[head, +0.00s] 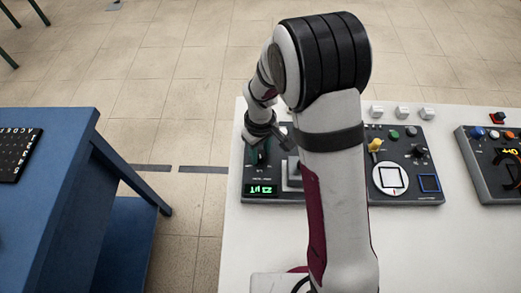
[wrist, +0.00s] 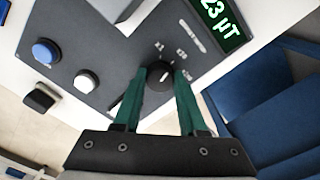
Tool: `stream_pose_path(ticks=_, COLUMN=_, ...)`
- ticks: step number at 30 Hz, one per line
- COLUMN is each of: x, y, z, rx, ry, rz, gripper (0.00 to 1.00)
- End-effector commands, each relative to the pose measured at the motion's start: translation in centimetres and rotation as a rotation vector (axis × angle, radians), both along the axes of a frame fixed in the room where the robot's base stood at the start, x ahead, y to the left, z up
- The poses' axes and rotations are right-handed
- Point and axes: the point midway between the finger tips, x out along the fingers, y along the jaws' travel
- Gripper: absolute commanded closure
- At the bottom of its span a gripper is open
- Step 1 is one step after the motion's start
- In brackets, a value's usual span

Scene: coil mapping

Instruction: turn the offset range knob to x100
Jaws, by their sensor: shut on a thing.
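The offset range knob (wrist: 159,79) is a round black knob on the dark grey panel (wrist: 75,30) in the wrist view. Small white scale marks stand around it, too small to read surely, and I cannot tell where its pointer stands. My gripper (wrist: 164,77) has two green fingers, one on each side of the knob, shut on it. The green display (wrist: 219,22) beside it shows 23 µT. In the head view my gripper (head: 262,152) is over the left part of the panel, above the lit display (head: 262,190); the knob is hidden there.
In the wrist view a blue button (wrist: 46,51) and a white button (wrist: 87,80) sit on the panel. In the head view a second panel (head: 405,190) and a third (head: 490,180) stand to the right on the white table (head: 430,250). A blue table (head: 60,220) stands left, across a floor gap.

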Motion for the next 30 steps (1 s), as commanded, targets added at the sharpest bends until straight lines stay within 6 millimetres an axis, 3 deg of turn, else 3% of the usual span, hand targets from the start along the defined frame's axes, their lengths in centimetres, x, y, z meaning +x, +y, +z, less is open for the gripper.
stream_pose_path(ticks=21, x=-0.07, y=0.13, z=0.08, rx=0.000, ry=0.000, rz=-0.664, gripper=1.00)
stream_pose_path(ticks=30, x=-0.06, y=0.17, z=0.08, rx=0.000, ry=0.000, rz=-0.869, gripper=1.00)
